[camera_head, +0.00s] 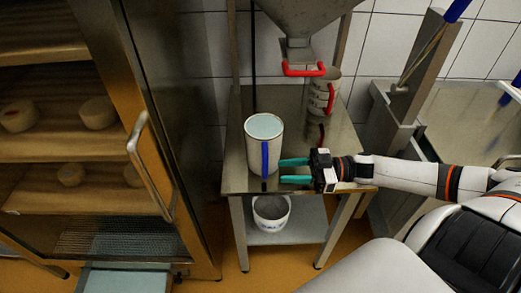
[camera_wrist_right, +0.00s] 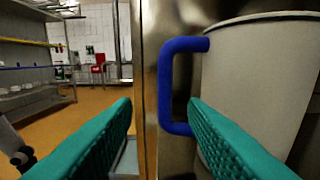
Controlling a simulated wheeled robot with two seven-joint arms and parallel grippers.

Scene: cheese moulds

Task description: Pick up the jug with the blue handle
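The jug with the blue handle (camera_head: 255,140) is a white jug standing upright on the metal table. Its blue handle (camera_head: 265,158) faces the front, toward my right arm. My right gripper (camera_head: 282,171) has teal fingers, which are apart with nothing held. It is just to the right of the handle in the head view. In the right wrist view the handle (camera_wrist_right: 165,90) appears between the two fingertips, closer to the right finger, with the jug wall (camera_wrist_right: 255,85) behind that finger. I cannot tell whether a finger touches the handle. My left gripper does not show.
A second jug with a red handle (camera_head: 317,95) stands further back on the table (camera_head: 300,140), below a metal hopper (camera_head: 305,15). A white bucket (camera_head: 271,212) is on the lower shelf. A cabinet with cheeses (camera_head: 135,120) stands left, and a metal basin (camera_head: 470,120) right.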

